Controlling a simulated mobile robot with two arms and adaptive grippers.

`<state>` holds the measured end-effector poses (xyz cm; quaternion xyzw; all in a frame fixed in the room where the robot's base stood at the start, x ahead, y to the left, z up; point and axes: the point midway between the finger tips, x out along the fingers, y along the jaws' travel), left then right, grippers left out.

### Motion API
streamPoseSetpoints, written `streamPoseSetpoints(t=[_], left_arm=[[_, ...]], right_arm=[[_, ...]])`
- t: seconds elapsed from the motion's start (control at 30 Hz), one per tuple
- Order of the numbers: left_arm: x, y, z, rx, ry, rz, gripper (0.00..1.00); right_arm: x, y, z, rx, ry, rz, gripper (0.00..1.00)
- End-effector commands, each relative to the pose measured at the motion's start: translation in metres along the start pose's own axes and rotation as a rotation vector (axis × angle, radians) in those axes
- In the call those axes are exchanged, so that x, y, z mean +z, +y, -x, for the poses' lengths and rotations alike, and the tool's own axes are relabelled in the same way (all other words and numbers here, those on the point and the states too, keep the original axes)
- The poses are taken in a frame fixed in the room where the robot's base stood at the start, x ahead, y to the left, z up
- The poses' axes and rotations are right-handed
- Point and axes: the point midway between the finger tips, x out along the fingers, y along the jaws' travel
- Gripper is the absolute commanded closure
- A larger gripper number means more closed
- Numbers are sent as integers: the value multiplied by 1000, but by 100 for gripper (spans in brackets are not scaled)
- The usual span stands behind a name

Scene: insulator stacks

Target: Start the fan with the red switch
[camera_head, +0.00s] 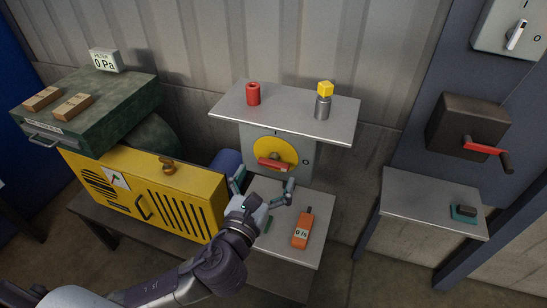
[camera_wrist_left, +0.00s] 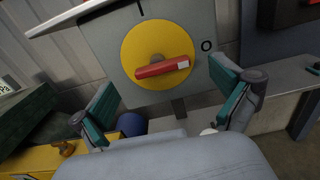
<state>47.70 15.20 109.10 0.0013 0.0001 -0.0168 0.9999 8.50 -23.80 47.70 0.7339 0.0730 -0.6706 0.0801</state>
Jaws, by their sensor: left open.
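The red switch (camera_head: 276,165) is a red handle on a yellow disc (camera_head: 270,151), mounted on a grey plate under a shelf. In the left wrist view the red handle (camera_wrist_left: 162,69) lies nearly level, its pale-marked end toward the "O" on the right; an upright mark is at the top. My left gripper (camera_head: 264,189) is open and empty, in front of and below the handle. In the left wrist view its fingers (camera_wrist_left: 165,105) stand wide apart on either side, below the disc, with no visible contact. I cannot make out a fan for sure. My right gripper is not in view.
A shelf (camera_head: 300,112) above the switch carries a red cylinder (camera_head: 253,93) and a grey jar with a yellow cube (camera_head: 325,88). A yellow cabinet (camera_head: 150,190) stands left. An orange meter (camera_head: 302,231) lies on the low table (camera_head: 318,205). A red-handled box (camera_head: 467,127) hangs right.

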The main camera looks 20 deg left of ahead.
Motion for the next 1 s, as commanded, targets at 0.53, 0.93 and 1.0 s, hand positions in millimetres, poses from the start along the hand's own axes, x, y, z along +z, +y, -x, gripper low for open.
streamPoseSetpoints(t=[0.53,0.93,1.0], left_arm=[[-1,0,-48,-1,1,3,0],[-1,0,-47,-1,1,2,45],[-1,0,-47,-1,1,2,57]], right_arm=[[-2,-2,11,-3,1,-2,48],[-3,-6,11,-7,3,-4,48],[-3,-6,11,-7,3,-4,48]])
